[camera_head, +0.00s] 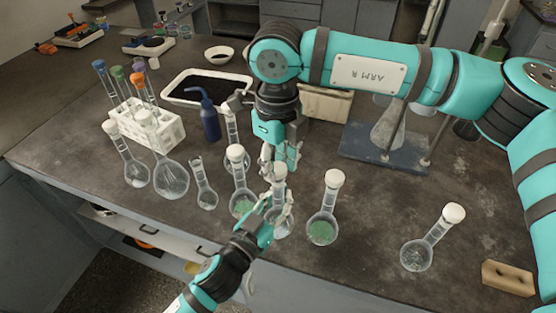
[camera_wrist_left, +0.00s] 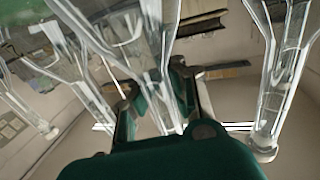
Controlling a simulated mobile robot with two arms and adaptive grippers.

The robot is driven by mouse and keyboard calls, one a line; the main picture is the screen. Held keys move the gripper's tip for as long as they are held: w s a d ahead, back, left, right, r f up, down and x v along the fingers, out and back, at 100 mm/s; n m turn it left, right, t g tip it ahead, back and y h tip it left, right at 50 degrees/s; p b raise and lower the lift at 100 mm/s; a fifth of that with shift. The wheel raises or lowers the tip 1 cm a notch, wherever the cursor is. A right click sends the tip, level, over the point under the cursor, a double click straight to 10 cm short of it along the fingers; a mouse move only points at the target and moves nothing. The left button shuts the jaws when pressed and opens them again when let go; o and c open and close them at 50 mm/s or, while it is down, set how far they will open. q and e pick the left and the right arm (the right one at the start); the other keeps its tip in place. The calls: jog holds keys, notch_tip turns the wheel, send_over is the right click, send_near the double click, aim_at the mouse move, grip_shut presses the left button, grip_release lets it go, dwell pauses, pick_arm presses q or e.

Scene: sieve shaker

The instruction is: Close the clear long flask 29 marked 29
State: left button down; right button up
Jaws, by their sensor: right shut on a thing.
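A long-necked clear flask (camera_head: 284,228) stands near the front middle of the bench. A pale stopper (camera_head: 279,170) is at its mouth; whether it is seated I cannot tell. My right gripper (camera_head: 281,158) comes from above and is shut on the stopper, partly hiding it. My left gripper (camera_head: 275,203) is low at the flask's neck. In the left wrist view a glass neck (camera_wrist_left: 158,55) stands between the left fingers (camera_wrist_left: 156,85), which look spread with a gap on one side. No mark 29 is readable.
Flasks with green contents stand at the left (camera_head: 243,205) and right (camera_head: 321,231) of the grippers. More flasks stand further left (camera_head: 171,181) and right (camera_head: 416,256). A white tube rack (camera_head: 160,138), blue wash bottle (camera_head: 211,122) and black-filled tray (camera_head: 178,99) are behind.

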jog(key=m, duration=1.2)
jog(key=shift+m, duration=0.4)
jog(key=m, duration=1.4)
jog(key=shift+w, duration=0.1)
jog(key=o, duration=0.9)
jog(key=shift+f, duration=0.1)
notch_tip(320, 180, up, 12)
jog(key=shift+r, duration=0.1)
